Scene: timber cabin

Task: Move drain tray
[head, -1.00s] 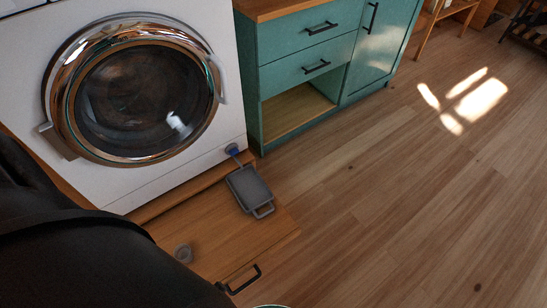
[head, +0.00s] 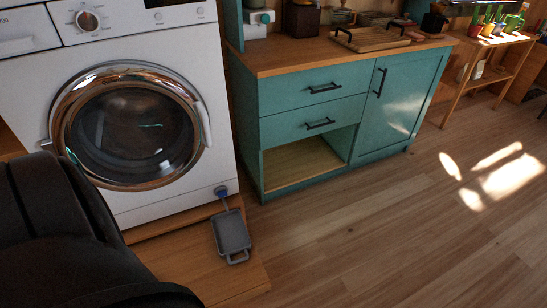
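A grey rectangular drain tray (head: 232,234) with a loop handle at its near end lies on the wooden drawer or plinth top (head: 182,262) in front of the white washing machine (head: 138,205). Its far end is close to a blue-and-grey drain fitting (head: 221,192) low on the machine's front right; I cannot tell whether they touch. Dark parts of my own body cover the lower left. Neither of my grippers shows.
A teal cabinet (head: 305,100) with drawers and an open lower compartment (head: 305,165) stands right of the machine. A wooden tray (head: 378,38) lies on its counter. A plant shelf (head: 495,65) stands at the far right. The wooden floor (head: 400,235) is clear.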

